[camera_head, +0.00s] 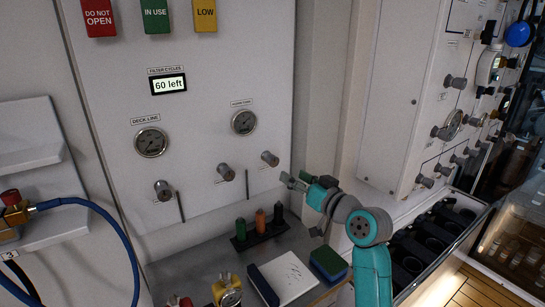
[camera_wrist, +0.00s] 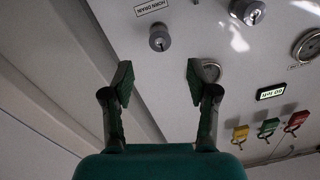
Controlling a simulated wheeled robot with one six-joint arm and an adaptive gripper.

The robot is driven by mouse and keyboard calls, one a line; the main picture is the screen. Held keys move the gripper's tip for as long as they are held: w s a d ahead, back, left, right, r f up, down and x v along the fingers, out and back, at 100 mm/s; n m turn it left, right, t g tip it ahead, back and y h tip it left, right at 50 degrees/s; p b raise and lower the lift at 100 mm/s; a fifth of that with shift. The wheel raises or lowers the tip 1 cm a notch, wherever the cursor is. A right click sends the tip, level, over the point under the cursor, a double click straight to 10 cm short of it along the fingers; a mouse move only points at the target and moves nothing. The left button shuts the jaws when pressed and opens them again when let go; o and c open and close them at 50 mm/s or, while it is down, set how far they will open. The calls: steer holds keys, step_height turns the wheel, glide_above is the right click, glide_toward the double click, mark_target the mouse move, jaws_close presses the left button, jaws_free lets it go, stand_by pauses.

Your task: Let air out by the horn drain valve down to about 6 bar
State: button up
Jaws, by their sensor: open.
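The horn drain valve is a grey round knob (camera_head: 270,158), the rightmost of three on the white panel. In the wrist view, which is upside down, this knob (camera_wrist: 159,38) sits by its "HORN DRAIN" label. My gripper (camera_head: 292,181) is open and empty, just right of and below the knob. In the wrist view its fingertips (camera_wrist: 158,78) are spread apart, with the knob beyond the gap and not between them. A round gauge (camera_head: 243,122) is above the knob; its needle is too small to read. In the wrist view my finger partly hides this gauge (camera_wrist: 211,68).
Two more knobs, the middle (camera_head: 226,172) and left (camera_head: 163,190), have thin rods beside them. The deck line gauge (camera_head: 151,142) and "60 left" display (camera_head: 168,84) are further left.

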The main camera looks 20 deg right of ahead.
mark_target(275, 161)
steer(key=x, duration=1.1)
steer(key=shift+w+r, duration=0.1)
steer(key=shift+r, duration=0.15)
jaws_close()
